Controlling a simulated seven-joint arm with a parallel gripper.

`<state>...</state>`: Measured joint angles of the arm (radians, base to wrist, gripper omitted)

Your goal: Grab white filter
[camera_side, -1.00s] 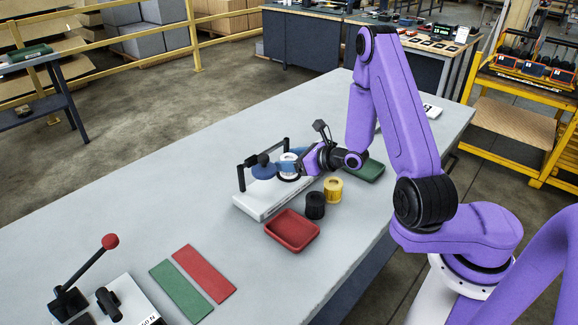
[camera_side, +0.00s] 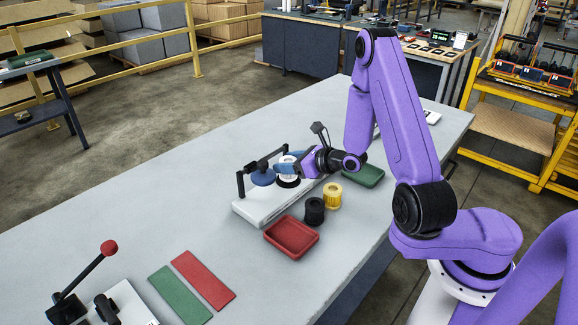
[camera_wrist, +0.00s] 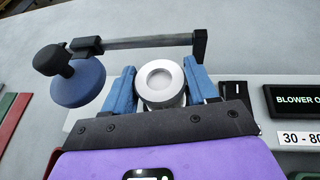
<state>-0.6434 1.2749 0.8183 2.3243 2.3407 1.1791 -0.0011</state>
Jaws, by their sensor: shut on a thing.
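The white filter (camera_wrist: 160,82) is a round white-grey cylinder with a ring-shaped top. In the wrist view it sits between the two blue fingers of my gripper (camera_wrist: 162,85), which are shut on it. In the side view the filter (camera_side: 287,171) shows as a small white round piece with a dark ring at its base, over the white fixture base (camera_side: 262,203). My gripper (camera_side: 284,170) reaches it from the right, roughly level. Whether the filter touches the fixture below it cannot be told.
A black ribbed cylinder (camera_side: 314,211), a yellow one (camera_side: 332,196), a red tray (camera_side: 292,251) and a green tray (camera_side: 363,176) lie nearby. The table's left middle is clear.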

